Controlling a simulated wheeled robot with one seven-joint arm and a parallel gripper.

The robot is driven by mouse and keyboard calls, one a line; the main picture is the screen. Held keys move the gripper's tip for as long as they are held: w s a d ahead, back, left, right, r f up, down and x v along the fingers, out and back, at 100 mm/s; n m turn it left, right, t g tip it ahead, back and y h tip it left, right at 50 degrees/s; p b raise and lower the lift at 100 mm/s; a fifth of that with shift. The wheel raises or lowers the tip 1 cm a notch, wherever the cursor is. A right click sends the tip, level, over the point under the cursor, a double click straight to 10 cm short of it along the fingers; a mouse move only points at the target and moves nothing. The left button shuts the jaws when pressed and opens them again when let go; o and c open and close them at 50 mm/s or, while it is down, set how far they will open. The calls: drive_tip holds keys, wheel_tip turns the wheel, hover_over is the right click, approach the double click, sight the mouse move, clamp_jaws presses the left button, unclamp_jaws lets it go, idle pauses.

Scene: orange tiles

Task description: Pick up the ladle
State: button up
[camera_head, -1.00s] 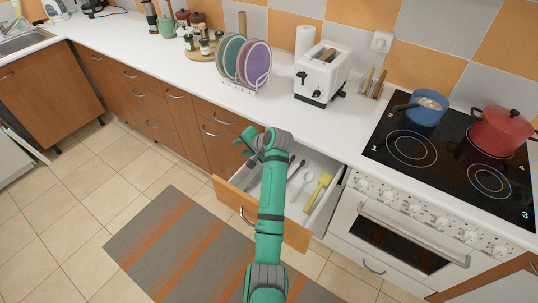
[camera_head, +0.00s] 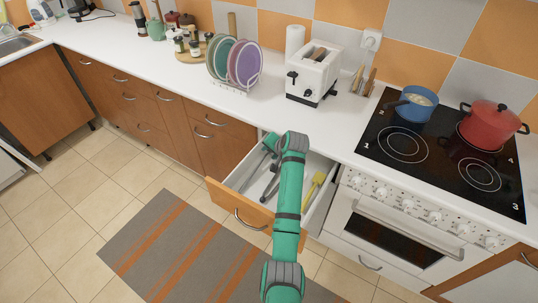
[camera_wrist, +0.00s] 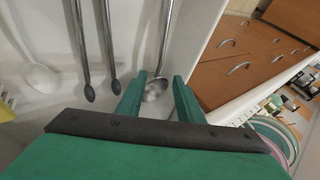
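The open drawer (camera_head: 239,201) holds several utensils. In the wrist view, a shiny metal ladle (camera_wrist: 154,88) lies along the drawer's side wall, its rounded bowl toward me and its handle running away. My gripper (camera_wrist: 159,78) is open, with one green finger on each side of the ladle's bowl. No contact is visible, and I cannot tell the height gap. In the head view my gripper (camera_head: 271,140) is over the drawer's back left, partly hidden by my arm. I cannot make out the ladle's bowl there.
Two metal utensils with dark ends (camera_wrist: 102,90) and a white spoon (camera_wrist: 40,78) lie to the left in the wrist view. A yellow spatula (camera_head: 314,185) lies at the drawer's right. The white countertop (camera_head: 180,78) overhangs behind, with a dish rack and toaster (camera_head: 315,72) on it.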

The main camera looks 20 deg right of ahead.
sight(267, 154)
drive_tip(key=shift+x, duration=2.35)
drive_tip(key=shift+s+d+f, duration=0.1)
drive_tip(key=shift+s+f, duration=0.05)
drive_tip(key=shift+s, duration=0.05)
drive_tip(key=shift+c, duration=0.2)
clamp_jaws()
